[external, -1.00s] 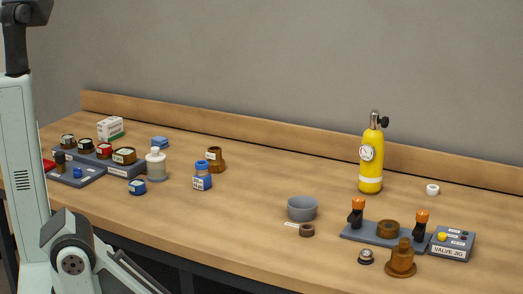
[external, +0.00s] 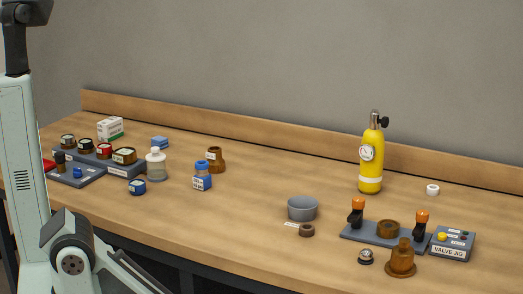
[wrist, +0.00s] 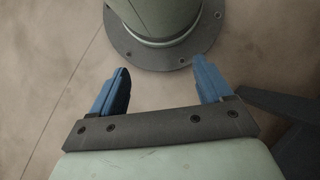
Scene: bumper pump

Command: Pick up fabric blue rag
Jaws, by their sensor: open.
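The blue rag (external: 160,142) looks like a small folded blue block. It lies on the bench at the back left in the external view, behind the white-capped clear bottle and right of the white and green box. My gripper (wrist: 161,85) shows in the wrist view with its two blue fingers wide apart and nothing between them. It is over the floor near my own base, away from the bench. The gripper is not in the external view, and the rag is not in the wrist view.
A clear bottle (external: 156,165), a blue-capped bottle (external: 202,177) and a brown jar (external: 215,160) stand near the rag. A white and green box (external: 110,129) is to its left. A wooden back ledge (external: 230,132) runs behind. The bench middle is mostly clear.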

